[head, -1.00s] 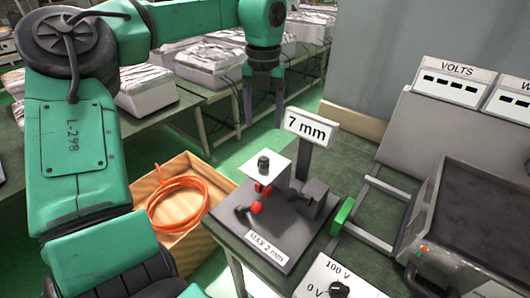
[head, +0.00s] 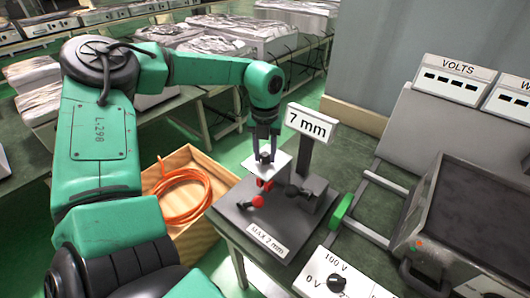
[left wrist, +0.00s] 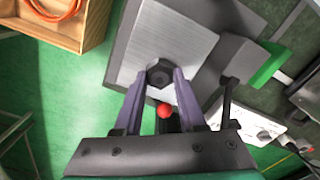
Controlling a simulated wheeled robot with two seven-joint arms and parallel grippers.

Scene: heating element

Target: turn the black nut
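The black nut (left wrist: 159,73) sits on the pale metal plate (left wrist: 180,35) of the small fixture, and it also shows in the head view (head: 265,158). My left gripper (head: 264,148) points down over it. In the left wrist view its two fingers (left wrist: 160,72) are apart, with their tips at either side of the nut. I cannot tell whether they touch it. A red ball-ended part (left wrist: 164,111) shows between the fingers, below the plate. My right gripper is not in view.
The fixture's dark base (head: 235,215) carries a "MAX 2 mm" label, and a "7 mm" sign (head: 311,123) stands behind it. A wooden box (head: 183,160) with an orange hose lies left. A voltage knob box (head: 337,284) and a dark device (head: 470,210) are right.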

